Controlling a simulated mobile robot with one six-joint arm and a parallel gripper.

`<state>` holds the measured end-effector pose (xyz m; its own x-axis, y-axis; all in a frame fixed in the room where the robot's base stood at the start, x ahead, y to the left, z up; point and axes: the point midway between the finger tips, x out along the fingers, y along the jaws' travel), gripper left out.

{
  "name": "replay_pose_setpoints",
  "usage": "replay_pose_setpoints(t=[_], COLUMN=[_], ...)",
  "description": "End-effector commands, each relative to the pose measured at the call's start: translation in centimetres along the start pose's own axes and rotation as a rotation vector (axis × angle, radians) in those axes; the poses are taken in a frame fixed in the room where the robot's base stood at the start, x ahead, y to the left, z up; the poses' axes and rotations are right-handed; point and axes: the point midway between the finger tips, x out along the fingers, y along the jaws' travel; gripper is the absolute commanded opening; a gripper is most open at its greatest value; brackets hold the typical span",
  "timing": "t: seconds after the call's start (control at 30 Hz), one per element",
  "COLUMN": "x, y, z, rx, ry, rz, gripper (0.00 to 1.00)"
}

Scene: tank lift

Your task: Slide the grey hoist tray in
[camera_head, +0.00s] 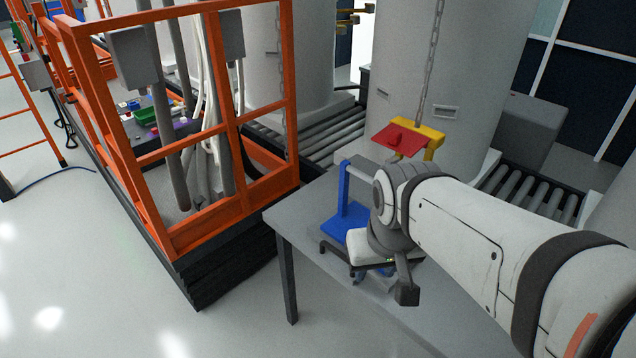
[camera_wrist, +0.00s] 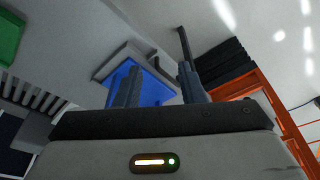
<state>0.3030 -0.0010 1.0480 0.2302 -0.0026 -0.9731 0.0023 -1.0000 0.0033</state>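A blue upright stand (camera_head: 347,209) with a grey arm across its top is on the grey table, behind my wrist. In the wrist view a blue part with a light grey rim (camera_wrist: 118,58) lies beyond my fingers; I cannot tell for certain whether this is the hoist tray. My gripper (camera_wrist: 160,68) has its two dark fingers apart, with nothing visible clamped between them. In the head view it hangs low over the table, beside the blue stand, its fingertips partly hidden. Contact with the blue part cannot be told.
The grey table (camera_head: 302,222) has bare surface at its left. An orange railing (camera_head: 180,240) stands left of it. A red piece (camera_head: 404,138) and a yellow frame (camera_head: 434,143) are below a chain, behind my arm. Roller conveyors (camera_head: 528,192) run behind.

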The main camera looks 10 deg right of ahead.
Motion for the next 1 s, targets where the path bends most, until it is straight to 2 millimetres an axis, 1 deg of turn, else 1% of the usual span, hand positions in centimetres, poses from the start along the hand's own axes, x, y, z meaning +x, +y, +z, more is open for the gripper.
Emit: replay_pose_setpoints(t=[0.23, 0.37, 0.47, 0.5, 0.57, 0.6, 0.7, 0.8, 0.9, 1.0], x=[0.2, 1.5, 3.5, 4.5, 6.2, 7.4, 10.3, 13.0, 15.1, 16.2], y=[0.0, -0.1, -0.1, -0.2, -0.3, -0.5, -0.9, -1.4, -1.8, -2.0], z=[-0.3, -2.1, -4.8, -6.1, -8.0, -9.2, -12.1, -14.2, -15.8, -16.6], rx=[-0.01, -0.081, -0.171, -0.215, -0.283, -0.328, -0.436, -0.525, -0.591, -0.628], ry=[-0.003, -0.022, -0.047, -0.059, -0.078, -0.089, -0.114, -0.136, -0.151, -0.158], rz=[0.002, 0.014, 0.034, 0.043, 0.057, 0.065, 0.083, 0.097, 0.105, 0.11], gripper=[0.36, 0.36, 0.36, 0.36, 0.36, 0.36, 0.36, 0.36, 0.36, 0.36])
